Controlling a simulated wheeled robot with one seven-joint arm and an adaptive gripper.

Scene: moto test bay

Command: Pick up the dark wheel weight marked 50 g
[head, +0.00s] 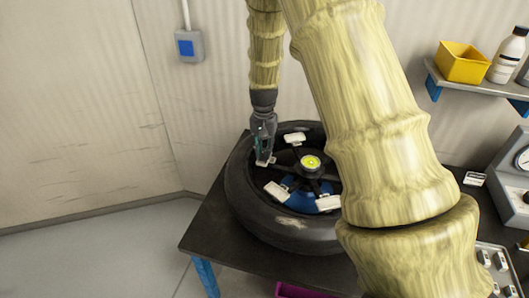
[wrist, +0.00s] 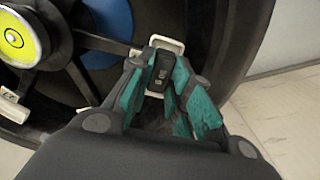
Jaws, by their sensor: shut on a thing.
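The dark wheel weight (wrist: 161,74) is a small block with pale marks on its face, too small to read surely. It sits between the teal-padded fingers of my gripper (wrist: 160,82) in the wrist view. A white holder (wrist: 167,43) shows around and behind it; I cannot tell whether the weight still touches it. In the head view my gripper (head: 264,150) points down over the left side of the wheel, and the weight is too small to make out there. The white holder (head: 265,161) shows just below the fingers.
The tyre (head: 290,234) lies flat on a dark table (head: 207,232). Other white holders (head: 295,138) sit around its rim, with a round yellow-green level (head: 311,162) at the hub. A shelf with a yellow bin (head: 462,62) is at upper right. The table's left corner is bare.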

